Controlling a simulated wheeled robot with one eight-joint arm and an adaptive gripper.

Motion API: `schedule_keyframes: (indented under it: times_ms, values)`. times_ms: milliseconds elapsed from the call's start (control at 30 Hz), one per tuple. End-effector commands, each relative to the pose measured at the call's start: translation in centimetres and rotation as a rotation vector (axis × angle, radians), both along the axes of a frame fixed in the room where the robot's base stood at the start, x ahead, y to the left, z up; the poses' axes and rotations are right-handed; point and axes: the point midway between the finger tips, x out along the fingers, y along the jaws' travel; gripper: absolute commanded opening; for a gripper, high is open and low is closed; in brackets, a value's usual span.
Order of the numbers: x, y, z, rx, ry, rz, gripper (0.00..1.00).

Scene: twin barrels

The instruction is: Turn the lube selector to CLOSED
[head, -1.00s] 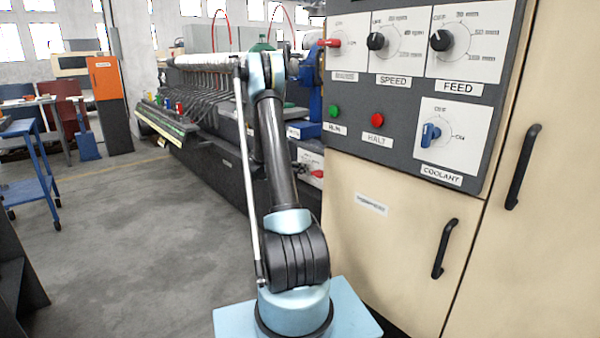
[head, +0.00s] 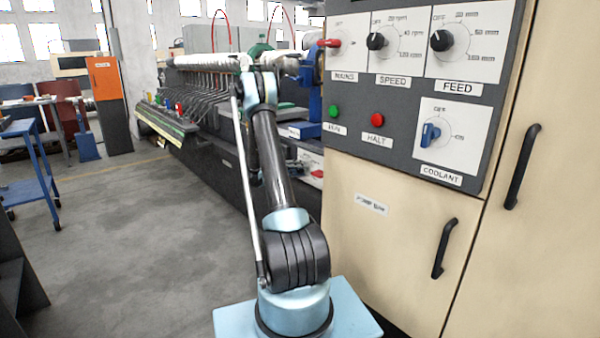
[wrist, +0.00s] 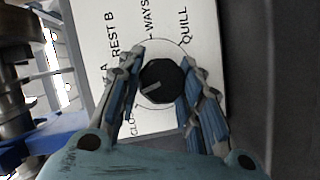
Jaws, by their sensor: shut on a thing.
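In the wrist view, the lube selector is a dark, many-sided knob (wrist: 162,80) with a pale pointer line. It sits on a white plate (wrist: 120,55) printed with REST B, WAYS, QUILL and a partly hidden word starting CLO. The pointer line runs left and slightly down, above the CLO label. My gripper (wrist: 163,62) is shut on the knob, with one finger on each side of it. In the head view my gripper and the selector are not visible; my arm's upper part shows in front of the machine.
A control panel at right holds a mains switch (head: 331,43), a speed knob (head: 376,41), a feed knob (head: 441,40) and a coolant switch (head: 430,134). Cabinet handles (head: 444,248) jut out below. A blue trolley (head: 38,185) stands left; the floor between is clear.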

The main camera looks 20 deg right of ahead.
Motion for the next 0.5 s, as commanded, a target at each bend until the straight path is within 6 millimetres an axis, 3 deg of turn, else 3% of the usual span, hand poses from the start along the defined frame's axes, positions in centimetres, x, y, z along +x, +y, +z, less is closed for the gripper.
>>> schedule_keyframes:
  times_ms: [500]
  values:
    - [0.22,0.27,-0.44,-0.143,0.404,0.006,0.09]
